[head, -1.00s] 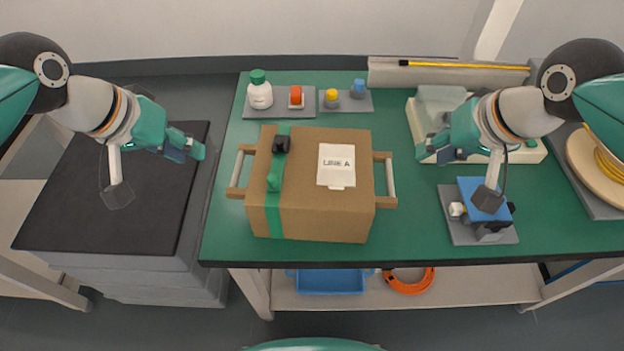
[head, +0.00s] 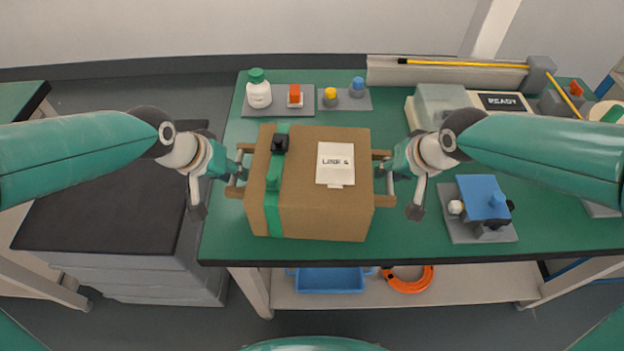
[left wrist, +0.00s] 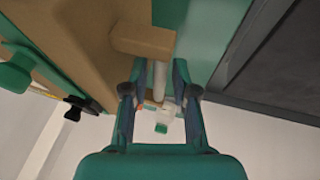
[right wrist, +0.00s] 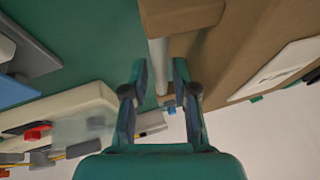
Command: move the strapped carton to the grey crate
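The brown strapped carton (head: 318,215), with a green strap and a white label, sits on the green bench. It has a bar handle on each side. My left gripper (head: 234,172) is at the left handle; in the left wrist view its fingers stand apart on either side of the pale bar (left wrist: 160,80). My right gripper (head: 388,172) is at the right handle; in the right wrist view its fingers stand apart around the pale bar (right wrist: 158,60). Contact with the bars cannot be told. The grey crate (head: 135,275), with a dark top, stands left of the bench.
A white bottle (head: 259,95) and small coloured parts stand behind the carton. A blue-topped fixture (head: 483,197) is on the right of the bench (head: 410,235). A blue tray (head: 330,281) and an orange coil (head: 408,281) lie on the shelf below.

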